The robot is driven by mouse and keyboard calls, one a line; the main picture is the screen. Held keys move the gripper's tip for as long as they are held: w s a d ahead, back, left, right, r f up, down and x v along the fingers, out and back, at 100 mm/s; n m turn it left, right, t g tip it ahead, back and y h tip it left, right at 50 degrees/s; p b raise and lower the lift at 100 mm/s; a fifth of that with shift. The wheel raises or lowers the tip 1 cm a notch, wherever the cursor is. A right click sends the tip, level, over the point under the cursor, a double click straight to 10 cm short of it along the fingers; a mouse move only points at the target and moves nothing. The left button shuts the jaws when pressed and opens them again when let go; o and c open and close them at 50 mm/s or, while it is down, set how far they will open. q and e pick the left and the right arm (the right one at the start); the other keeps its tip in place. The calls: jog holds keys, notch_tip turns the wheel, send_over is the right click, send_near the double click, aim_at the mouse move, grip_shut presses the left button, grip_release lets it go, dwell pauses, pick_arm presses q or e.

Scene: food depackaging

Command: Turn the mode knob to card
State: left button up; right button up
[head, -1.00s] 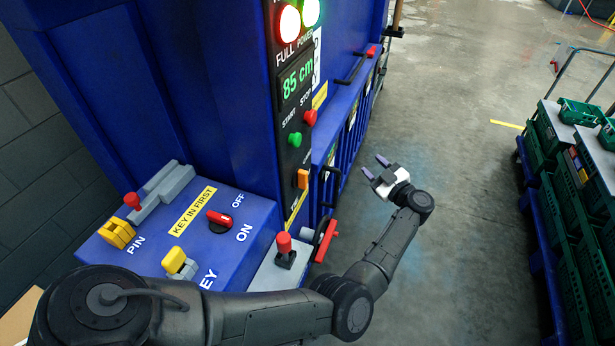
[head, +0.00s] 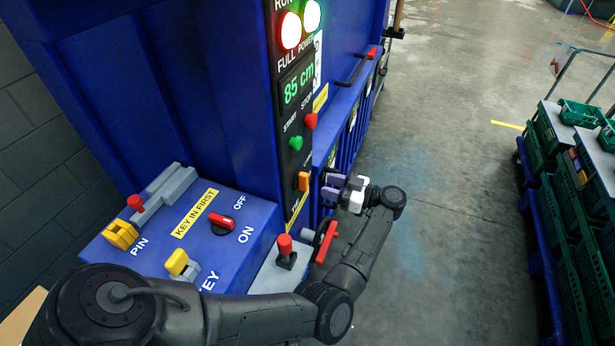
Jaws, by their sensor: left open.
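An orange knob (head: 304,181) sits low on the black control panel (head: 292,150) of the blue machine, below the green and red buttons. I take it for the mode knob; the lettering beside it is too small to read. My left gripper (head: 331,187) is just right of the orange knob in the head view, with its two purple fingers pointing left towards the panel. It is open and empty, and a small gap shows between the fingertips and the knob. My right gripper is not in view.
A red-handled lever (head: 326,242) and a red-topped stick (head: 285,247) stand below the gripper. A blue box (head: 185,225) carries a red rotary switch (head: 221,220) and yellow key parts. Green crates (head: 575,200) stand at right. The floor between is clear.

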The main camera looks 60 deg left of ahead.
aim_at(308, 179)
pick_arm(q)
jog(key=x, duration=0.7)
jog(key=shift+a+p, duration=0.15)
jog(key=shift+p, duration=0.25)
grip_shut()
